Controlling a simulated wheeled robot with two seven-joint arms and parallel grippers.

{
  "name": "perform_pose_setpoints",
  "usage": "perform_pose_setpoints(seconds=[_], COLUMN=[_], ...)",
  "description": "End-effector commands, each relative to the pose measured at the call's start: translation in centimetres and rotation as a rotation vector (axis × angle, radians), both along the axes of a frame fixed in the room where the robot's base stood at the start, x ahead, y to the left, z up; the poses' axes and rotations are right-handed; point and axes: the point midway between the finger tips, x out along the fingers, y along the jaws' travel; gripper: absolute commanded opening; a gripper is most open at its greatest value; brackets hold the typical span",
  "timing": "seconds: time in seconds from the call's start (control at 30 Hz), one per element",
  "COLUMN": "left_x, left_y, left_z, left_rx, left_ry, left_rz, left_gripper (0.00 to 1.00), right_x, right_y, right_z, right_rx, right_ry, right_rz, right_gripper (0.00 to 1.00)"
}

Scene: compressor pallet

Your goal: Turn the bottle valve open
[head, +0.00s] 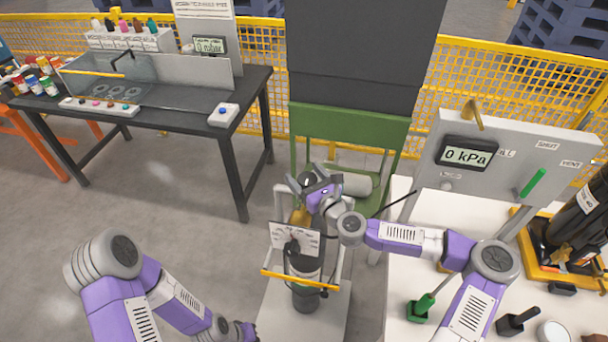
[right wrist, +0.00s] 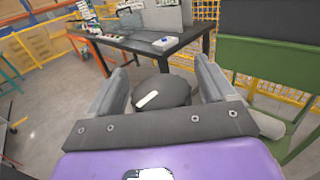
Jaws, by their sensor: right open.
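A dark round knob with a white mark (right wrist: 162,91), which looks like the bottle valve's handwheel, sits between the two fingers of my right gripper (right wrist: 160,82) in the right wrist view. The fingers are apart on either side of it; I cannot tell whether they touch it. In the head view my right gripper (head: 308,184) is above a brass-coloured part (head: 300,216), over the dark bottle (head: 305,292) on its pale stand. The gripper hides most of the knob there. My left gripper (head: 244,331) is low at the bottom edge, its fingers unclear.
A white label panel (head: 292,238) and a yellow bar (head: 300,280) are by the bottle. A grey panel (head: 470,190) with a 0 kPa display and green lever stands at right on a white table (head: 400,270). A dark workbench (head: 185,118) is at left.

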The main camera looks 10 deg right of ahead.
Motion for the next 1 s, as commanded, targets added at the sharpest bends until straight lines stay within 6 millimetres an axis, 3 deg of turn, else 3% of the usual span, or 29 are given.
perform_pose_setpoints(seconds=[0.37, 0.7, 1.0], left_x=[0.00, 0.00, 0.00], left_y=[0.00, 0.00, 0.00], left_z=[-0.03, -0.03, -0.22], left_rx=[0.000, 0.000, 0.000], left_ry=[0.000, 0.000, 0.000], left_rz=[0.000, 0.000, 0.000], left_gripper=[0.00, 0.00, 0.00], right_x=[0.68, 0.66, 0.65], right_y=[0.29, 0.28, 0.30], right_z=[-0.04, -0.02, -0.07], right_rx=[0.001, 0.000, 0.001], right_ry=[0.001, 0.000, 0.000], right_rz=[0.000, 0.000, 0.038], right_gripper=[0.83, 0.32, 0.32])
